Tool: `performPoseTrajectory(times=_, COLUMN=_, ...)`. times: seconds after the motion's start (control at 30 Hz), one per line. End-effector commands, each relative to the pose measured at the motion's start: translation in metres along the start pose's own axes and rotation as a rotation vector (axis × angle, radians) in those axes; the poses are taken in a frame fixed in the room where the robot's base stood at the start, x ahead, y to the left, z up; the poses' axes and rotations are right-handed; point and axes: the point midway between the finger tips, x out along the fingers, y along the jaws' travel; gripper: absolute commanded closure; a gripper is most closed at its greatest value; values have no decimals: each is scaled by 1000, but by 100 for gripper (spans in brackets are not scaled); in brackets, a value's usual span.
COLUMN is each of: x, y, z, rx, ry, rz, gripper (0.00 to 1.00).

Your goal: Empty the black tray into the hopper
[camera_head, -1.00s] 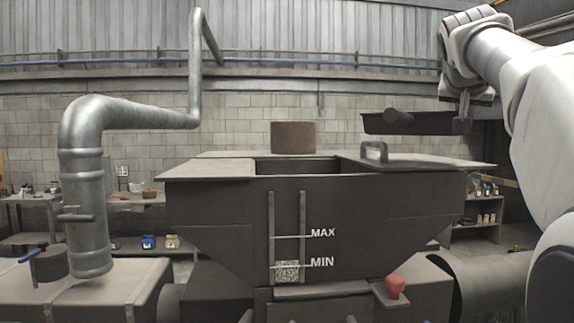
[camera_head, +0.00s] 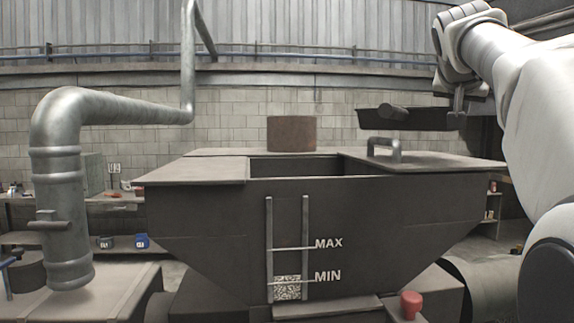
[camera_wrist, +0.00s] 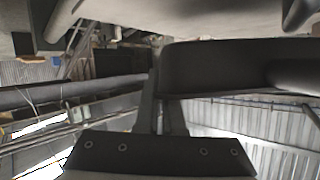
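The black tray (camera_head: 428,119) is in the air above the right part of the hopper's top, roughly level, with a round handle (camera_head: 393,113) facing me. My gripper (camera_head: 459,100) is at the tray's right end, with its fingers down at the rim, and appears shut on it. In the wrist view the tray (camera_wrist: 210,68) fills the upper right beside my gripper (camera_wrist: 170,105). What lies in the tray is hidden. The dark hopper (camera_head: 330,215) stands in front of me. Its top opening (camera_head: 295,167) lies left of the tray, and its inside looks dark.
A lid with a raised handle (camera_head: 384,146) covers the right of the hopper top. A brown cylinder (camera_head: 291,134) stands behind the opening. A grey pipe (camera_head: 60,200) rises at the left. A red knob (camera_head: 411,304) sits low in front.

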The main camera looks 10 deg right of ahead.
Motion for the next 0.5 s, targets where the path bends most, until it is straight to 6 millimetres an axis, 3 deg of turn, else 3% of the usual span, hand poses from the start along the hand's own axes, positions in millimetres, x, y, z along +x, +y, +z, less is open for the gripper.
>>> performPoseTrajectory(times=0.27, x=1, y=-3, z=-3, rx=0, ry=4, rz=-1, gripper=100)
performPoseTrajectory(times=0.5, x=34, y=-43, z=-22, rx=-49, ry=27, rz=11, gripper=100)
